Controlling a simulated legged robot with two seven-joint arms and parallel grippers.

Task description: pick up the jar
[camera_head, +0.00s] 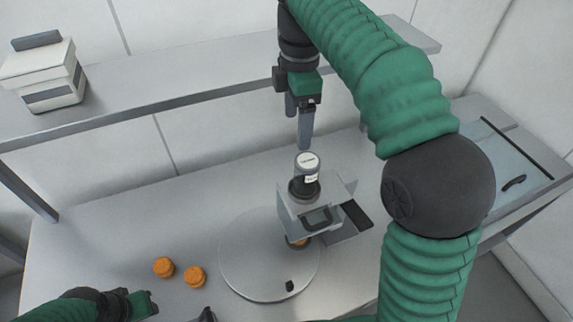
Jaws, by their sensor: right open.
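A small jar (312,179) with a white top and a white label stands upright at the dark mouth of a grey metal device (293,208). My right gripper (298,122) points down just behind and above the jar. Its two fingers are apart with nothing between them, and it does not appear to touch the jar. My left gripper (150,304) shows only in part at the bottom left edge, and its jaws cannot be made out.
The device stands on a round grey plate (250,270) on the metal table. Two orange round pieces (163,267) (195,276) lie left of the plate. A raised shelf (150,95) runs behind, with a white box (42,75). My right arm covers the right side.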

